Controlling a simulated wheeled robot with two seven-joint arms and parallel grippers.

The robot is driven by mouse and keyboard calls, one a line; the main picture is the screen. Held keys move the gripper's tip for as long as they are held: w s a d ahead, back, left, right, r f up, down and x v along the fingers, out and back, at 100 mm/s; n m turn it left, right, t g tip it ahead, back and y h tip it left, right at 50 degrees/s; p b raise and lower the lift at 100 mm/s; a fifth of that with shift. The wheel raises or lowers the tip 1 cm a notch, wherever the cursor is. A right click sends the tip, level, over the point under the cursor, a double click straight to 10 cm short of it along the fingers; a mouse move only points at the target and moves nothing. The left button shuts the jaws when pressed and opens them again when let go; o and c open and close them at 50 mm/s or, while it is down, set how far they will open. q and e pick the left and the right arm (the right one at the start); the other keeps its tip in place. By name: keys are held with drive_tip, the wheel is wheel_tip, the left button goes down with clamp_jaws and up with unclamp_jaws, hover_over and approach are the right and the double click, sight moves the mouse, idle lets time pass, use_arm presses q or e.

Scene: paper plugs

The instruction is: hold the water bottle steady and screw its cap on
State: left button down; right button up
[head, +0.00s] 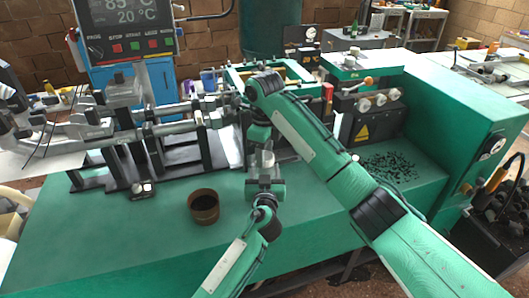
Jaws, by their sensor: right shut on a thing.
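The water bottle (266,160) is a small pale shape near the middle of the head view, above the green bench top and looking upright. My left gripper (265,181) comes up from below and is at the bottle's lower part; its fingers are too small to tell whether they are closed on it. My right gripper (261,147) points down from above, right over the bottle's top, and is shut on the cap. The cap is hidden by the fingers, so I cannot tell how it sits on the bottle's neck.
A brown round bowl (204,206) with dark contents stands on the green bench (110,240) left of my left gripper. A metal rod mechanism (150,135) fills the left back. A green machine housing (455,105) stands right, with dark granules (388,166) before it. The front left bench is clear.

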drive_tip(key=shift+m, duration=0.3)
drive_tip(key=o, duration=0.9)
drive_tip(key=shift+o, duration=0.2)
drive_tip(key=shift+r, duration=2.25)
drive_tip(key=shift+c, duration=0.3)
